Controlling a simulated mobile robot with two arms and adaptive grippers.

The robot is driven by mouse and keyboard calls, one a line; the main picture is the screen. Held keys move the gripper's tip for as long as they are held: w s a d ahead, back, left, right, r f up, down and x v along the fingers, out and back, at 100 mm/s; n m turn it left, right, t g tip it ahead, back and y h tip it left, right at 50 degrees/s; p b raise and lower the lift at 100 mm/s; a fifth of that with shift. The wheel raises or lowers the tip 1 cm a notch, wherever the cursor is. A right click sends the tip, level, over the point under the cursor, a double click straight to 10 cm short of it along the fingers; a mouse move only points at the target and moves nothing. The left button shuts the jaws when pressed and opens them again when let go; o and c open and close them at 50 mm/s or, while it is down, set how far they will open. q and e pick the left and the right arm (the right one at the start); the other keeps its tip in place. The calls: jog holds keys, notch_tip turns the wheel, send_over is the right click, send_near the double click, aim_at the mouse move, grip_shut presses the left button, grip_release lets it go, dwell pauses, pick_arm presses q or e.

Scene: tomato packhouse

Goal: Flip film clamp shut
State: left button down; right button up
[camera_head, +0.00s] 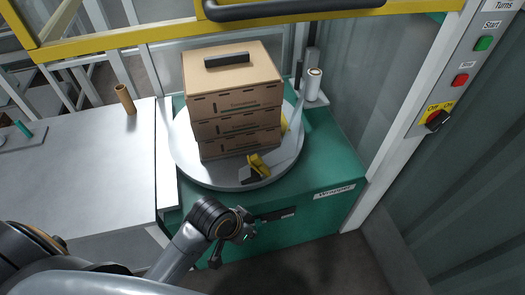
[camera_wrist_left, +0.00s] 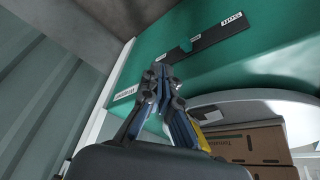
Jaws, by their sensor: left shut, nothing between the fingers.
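The film clamp (camera_head: 259,163) has a yellow lever on a dark base at the near rim of the round grey turntable (camera_head: 205,172). The lever looks raised and tilted; I cannot tell its exact angle. My left gripper (camera_head: 246,226) is shut and empty, in front of the turntable and below the clamp, apart from it. In the left wrist view the shut fingers (camera_wrist_left: 160,84) partly hide a yellow part of the clamp (camera_wrist_left: 207,114). A white film roll (camera_head: 314,80) stands at the back right, with pale film (camera_head: 299,108) near the cartons. My right gripper is not in view.
Stacked cartons (camera_head: 236,128) stand on the turntable, above the green wrapper base (camera_head: 325,212). A grey table (camera_head: 75,175) with a brown tube (camera_head: 125,98) lies left.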

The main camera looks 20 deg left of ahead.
pick_arm(q)
jog(key=w+d+r+m+g+h, duration=0.1)
jog(key=w+d+r+m, duration=0.2)
jog(key=w, duration=0.3)
jog(key=w+d+r+m, duration=0.2)
jog(key=w+r+m, duration=0.1)
jog(key=w, duration=0.2)
jog(key=w+a+r, duration=0.4)
jog(key=w+r, duration=0.1)
jog(key=w, duration=0.1)
jog(key=w+a+r+g, duration=0.1)
jog(key=w+a+r, duration=0.3)
jog(key=w, duration=0.3)
jog(key=shift+w+a+r+m+y, duration=0.2)
jog(key=shift+a+r+m+y, duration=0.15)
jog(key=shift+r, duration=0.2)
jog(key=shift+d, duration=0.1)
send_over(257, 166)
jog(key=w+d, duration=0.1)
jog(key=w, duration=0.1)
notch_tip(257, 166, down, 12)
jog(key=shift+r+p, duration=0.2)
jog(key=shift+p, duration=0.1)
